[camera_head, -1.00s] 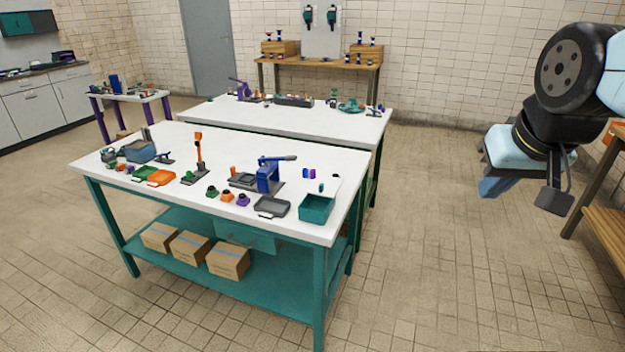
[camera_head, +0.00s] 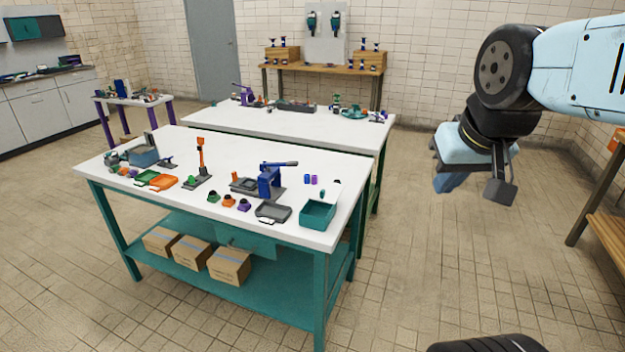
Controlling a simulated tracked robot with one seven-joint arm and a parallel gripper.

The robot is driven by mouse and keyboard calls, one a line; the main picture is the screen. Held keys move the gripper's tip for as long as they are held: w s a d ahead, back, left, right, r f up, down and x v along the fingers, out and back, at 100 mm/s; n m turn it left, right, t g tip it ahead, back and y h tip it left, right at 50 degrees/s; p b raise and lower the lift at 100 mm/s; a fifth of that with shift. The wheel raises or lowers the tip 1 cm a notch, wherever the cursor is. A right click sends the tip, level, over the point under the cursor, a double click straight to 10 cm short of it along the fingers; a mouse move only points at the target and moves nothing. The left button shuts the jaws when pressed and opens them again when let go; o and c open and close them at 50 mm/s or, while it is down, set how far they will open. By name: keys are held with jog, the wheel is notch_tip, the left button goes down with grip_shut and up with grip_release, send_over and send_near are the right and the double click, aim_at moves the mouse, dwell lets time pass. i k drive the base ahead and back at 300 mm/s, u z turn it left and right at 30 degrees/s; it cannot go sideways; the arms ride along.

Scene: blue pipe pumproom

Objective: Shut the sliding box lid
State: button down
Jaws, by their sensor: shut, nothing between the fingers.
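A teal open-topped box (camera_head: 318,214) sits near the right front corner of the white-topped table (camera_head: 215,152). Its inside shows from above. A pale, flat piece, which looks like the slid-back lid (camera_head: 333,187), lies behind the box with a small teal knob near it. Its edges blend into the white tabletop, so I cannot tell exactly how far it is slid. My gripper (camera_head: 450,183) hangs in the air to the right of the table, pointing down, well apart from the box.
A dark grey tray (camera_head: 273,212) lies just left of the box. A blue press (camera_head: 269,180) and small colored parts stand further left. A second white table (camera_head: 300,122) is behind. A wooden bench (camera_head: 605,225) is at the right edge. The floor right of the table is clear.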

aim_at(327, 188)
jog(key=u, duration=0.25)
jog(key=i, duration=0.95)
jog(key=z, duration=0.45)
